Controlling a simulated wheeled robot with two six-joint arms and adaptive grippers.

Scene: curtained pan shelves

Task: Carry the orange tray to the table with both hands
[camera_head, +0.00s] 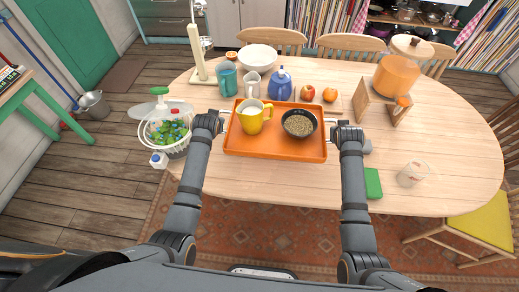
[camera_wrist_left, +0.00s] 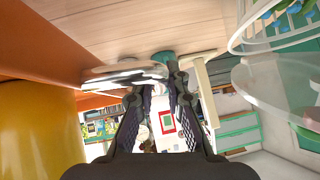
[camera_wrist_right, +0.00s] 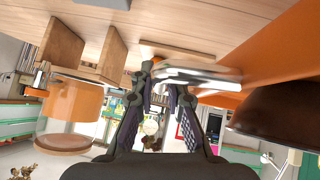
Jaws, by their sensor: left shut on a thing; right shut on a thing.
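The orange tray (camera_head: 270,148) is over the near middle part of the wooden table (camera_head: 440,140); I cannot tell whether it touches the tabletop. It looks level. A yellow mug (camera_head: 250,124) with white contents and a dark bowl (camera_head: 299,131) of grains stand on it. My left gripper (camera_head: 221,117) is shut on the tray's left handle, a metal bar that shows in the left wrist view (camera_wrist_left: 125,75). My right gripper (camera_head: 333,128) is shut on the right handle, which shows in the right wrist view (camera_wrist_right: 195,77).
Behind the tray stand a teal mug (camera_head: 226,79), a white pitcher (camera_head: 253,84), a blue teapot (camera_head: 277,86) and apples (camera_head: 308,93). A wooden holder (camera_head: 374,103) and orange pot (camera_head: 397,74) stand right. A green block (camera_head: 373,184) and glass (camera_head: 411,173) are near the front edge.

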